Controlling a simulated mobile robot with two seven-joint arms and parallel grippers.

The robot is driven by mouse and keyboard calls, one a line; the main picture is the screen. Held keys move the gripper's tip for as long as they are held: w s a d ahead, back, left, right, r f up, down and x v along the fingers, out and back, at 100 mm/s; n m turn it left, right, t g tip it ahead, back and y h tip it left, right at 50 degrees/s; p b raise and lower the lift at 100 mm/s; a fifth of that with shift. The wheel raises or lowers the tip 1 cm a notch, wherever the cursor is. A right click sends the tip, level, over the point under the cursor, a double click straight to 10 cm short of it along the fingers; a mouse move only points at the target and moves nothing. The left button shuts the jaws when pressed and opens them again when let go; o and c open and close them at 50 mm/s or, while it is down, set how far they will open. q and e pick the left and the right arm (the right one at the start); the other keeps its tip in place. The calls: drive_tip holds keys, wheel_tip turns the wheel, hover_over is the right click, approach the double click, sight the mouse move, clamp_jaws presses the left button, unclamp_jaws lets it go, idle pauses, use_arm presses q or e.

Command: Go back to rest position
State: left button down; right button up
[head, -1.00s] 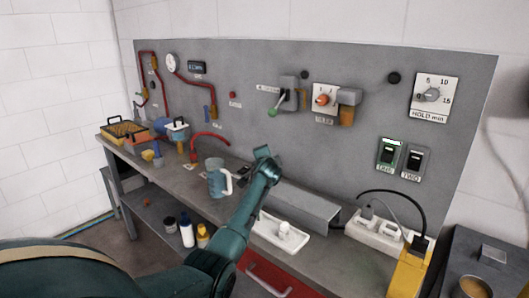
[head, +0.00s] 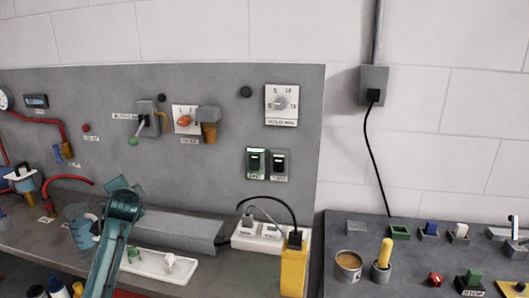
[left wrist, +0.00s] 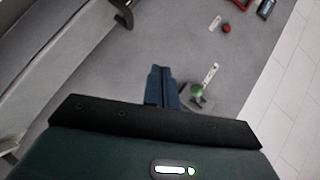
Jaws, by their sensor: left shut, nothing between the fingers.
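My left arm reaches up from the bottom left of the head view, and its gripper (head: 135,190) is mostly hidden behind the wrist, in front of the bench. In the left wrist view the blue fingers (left wrist: 160,84) are together with nothing between them. They point at the grey panel (left wrist: 130,70), close to a lever with a green knob (left wrist: 197,91); I see no contact. In the head view this green-knobbed lever (head: 134,141) is on the panel above the gripper. My right gripper is in neither view.
A blue cup (head: 83,233) stands left of my arm, and a white tray (head: 150,262) lies right of it. A power strip (head: 256,238) and a yellow box (head: 293,272) are further right. A dark side table (head: 350,228) carries several small items.

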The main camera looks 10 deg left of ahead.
use_arm(q)
drive_tip(key=s+d+f+n+g+h, duration=0.1)
drive_tip(key=s+d+f+g+h, duration=0.25)
drive_tip(key=s+d+f, duration=1.15)
drive_tip(key=s+d+f+n+g+h, duration=0.25)
drive_tip(key=s+d, duration=0.45)
drive_tip(key=s, duration=0.5)
drive_tip(key=s+d+f+n+g+h, duration=0.15)
drive_tip(key=s+d+f+h, duration=0.35)
drive_tip(key=s, duration=0.7)
drive_tip(key=w+d+f+m+t, duration=0.1)
drive_tip(key=w+d+f+t, duration=0.4)
drive_tip(key=d+f+t, duration=0.1)
drive_tip(key=shift+d+f+h, duration=0.15)
drive_tip(key=shift+f+h, duration=0.15)
drive_tip(key=shift+f, duration=0.55)
drive_tip(key=shift+w, duration=0.1)
